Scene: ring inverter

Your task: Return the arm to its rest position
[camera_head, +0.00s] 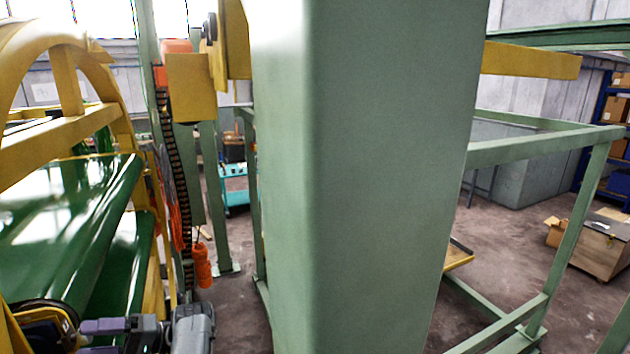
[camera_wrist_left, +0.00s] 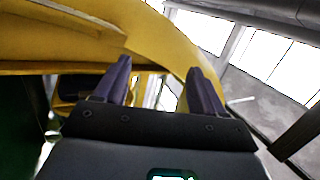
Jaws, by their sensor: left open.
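My left arm (camera_head: 195,326) shows at the bottom left of the head view, with grey links and purple fingers. My left gripper (camera_head: 84,338) points left there, beside the yellow ring frame. In the left wrist view, the left gripper (camera_wrist_left: 160,80) has its two purple fingers spread apart, with nothing held between them. The yellow ring (camera_wrist_left: 170,45) curves behind and above the fingers; whether they touch it I cannot tell. My right gripper is not in view.
The yellow ring frame (camera_head: 125,115) and glossy green conveyor surfaces (camera_head: 70,200) stand close at left. A broad green column (camera_head: 370,180) blocks the middle. An orange pendant (camera_head: 202,265) hangs beside it. A green frame (camera_head: 570,220) and wooden box (camera_head: 598,250) stand right, with open floor between.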

